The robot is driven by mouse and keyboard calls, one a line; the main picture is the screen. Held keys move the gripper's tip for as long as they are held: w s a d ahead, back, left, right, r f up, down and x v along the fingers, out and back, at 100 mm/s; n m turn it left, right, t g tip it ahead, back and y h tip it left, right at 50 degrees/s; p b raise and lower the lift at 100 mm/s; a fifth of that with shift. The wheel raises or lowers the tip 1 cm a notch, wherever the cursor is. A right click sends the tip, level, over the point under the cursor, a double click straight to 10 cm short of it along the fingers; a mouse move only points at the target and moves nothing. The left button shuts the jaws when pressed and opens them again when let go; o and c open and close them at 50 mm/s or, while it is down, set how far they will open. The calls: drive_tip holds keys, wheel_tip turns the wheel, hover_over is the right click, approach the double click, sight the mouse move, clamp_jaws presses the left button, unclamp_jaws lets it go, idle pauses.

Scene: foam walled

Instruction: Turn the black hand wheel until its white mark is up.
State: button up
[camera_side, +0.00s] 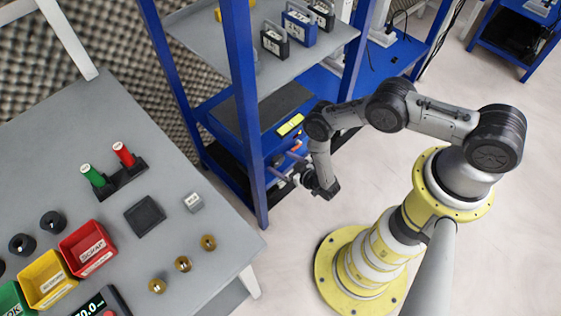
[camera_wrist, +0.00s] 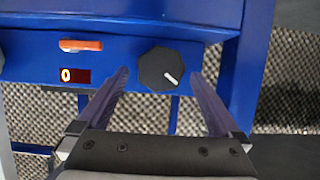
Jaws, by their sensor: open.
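The black hand wheel (camera_wrist: 158,66) sits on the front of a blue panel (camera_wrist: 110,52) in the wrist view. Its white mark (camera_wrist: 171,79) points down and to the right. My gripper (camera_wrist: 160,73) is open, with one finger to the left and one to the right of the wheel in the picture. I cannot tell how far the fingertips are from the wheel's face. In the side view, my gripper (camera_side: 284,170) is at the front of the blue shelf rack, and I cannot make out the wheel there.
An orange handle (camera_wrist: 81,45) and a small lit display reading 0 (camera_wrist: 75,75) are on the panel left of the wheel. A blue rack post (camera_side: 245,110) stands left of my gripper. A grey table (camera_side: 120,120) with bins and small parts stands further left.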

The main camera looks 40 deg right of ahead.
drive_tip(key=shift+w+f, duration=0.25)
drive_tip(key=shift+w, duration=0.35)
drive_tip(key=c, duration=1.3)
drive_tip(key=m+y, duration=0.2)
drive_tip(key=m, duration=0.1)
drive_tip(key=shift+d+m, duration=0.3)
drive_tip(key=shift+d, duration=0.05)
drive_tip(key=m+y, duration=0.1)
drive_tip(key=m, duration=0.1)
drive_tip(key=m+y, duration=0.1)
drive_tip(key=shift+s+d+f+m+t+y, duration=0.1)
drive_tip(key=shift+d+f+m+t+y, duration=0.05)
drive_tip(key=shift+f+m+t+y, duration=0.2)
drive_tip(key=shift+r, duration=0.1)
